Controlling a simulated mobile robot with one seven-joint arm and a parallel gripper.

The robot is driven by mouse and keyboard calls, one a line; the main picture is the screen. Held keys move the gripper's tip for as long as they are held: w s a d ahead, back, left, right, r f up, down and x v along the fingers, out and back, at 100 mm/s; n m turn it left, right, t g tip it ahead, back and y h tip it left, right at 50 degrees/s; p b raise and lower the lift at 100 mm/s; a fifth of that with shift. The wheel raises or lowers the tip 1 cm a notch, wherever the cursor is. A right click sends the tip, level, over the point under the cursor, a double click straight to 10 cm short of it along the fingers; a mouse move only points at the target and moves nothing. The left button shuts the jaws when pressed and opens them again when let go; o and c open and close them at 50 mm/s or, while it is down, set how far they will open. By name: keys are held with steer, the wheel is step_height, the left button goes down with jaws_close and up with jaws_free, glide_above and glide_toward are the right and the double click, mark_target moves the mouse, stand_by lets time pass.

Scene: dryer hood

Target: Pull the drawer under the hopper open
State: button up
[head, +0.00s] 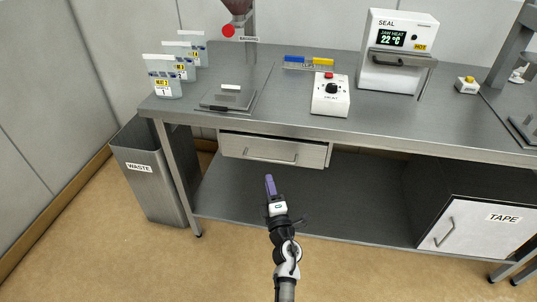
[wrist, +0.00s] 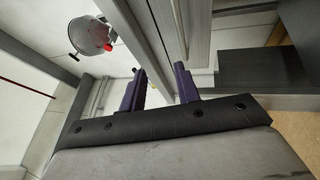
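The drawer (head: 240,149) is a pale metal front under the left part of the bench top, and it looks shut. Its bar handle (head: 271,158) runs along the front. The hopper (head: 237,6) is a metal cone at the top edge, above the bench. My gripper (head: 270,184) is in front of and below the drawer, apart from the handle. In the wrist view my gripper (wrist: 160,70) has two purple fingers standing apart, with nothing between them. There the drawer front (wrist: 199,35) and its handle (wrist: 180,28) appear tilted, beyond the fingertips.
A waste bin (head: 150,185) stands left of the bench. A cabinet marked TAPE (head: 478,238) sits at the lower right. The lower shelf (head: 330,205) is bare in the middle. A control box (head: 330,100) and a sealer (head: 395,70) stand on the bench.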

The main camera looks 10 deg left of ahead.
step_height(320, 180, down, 3)
steer(key=d+h, duration=0.1)
steer(key=d, duration=0.1)
steer(key=shift+g, duration=0.3)
steer(key=p+x, duration=0.1)
steer(key=x, duration=1.2)
steer(key=shift+w+f, duration=0.1)
steer(key=shift+w, duration=0.1)
jaws_close()
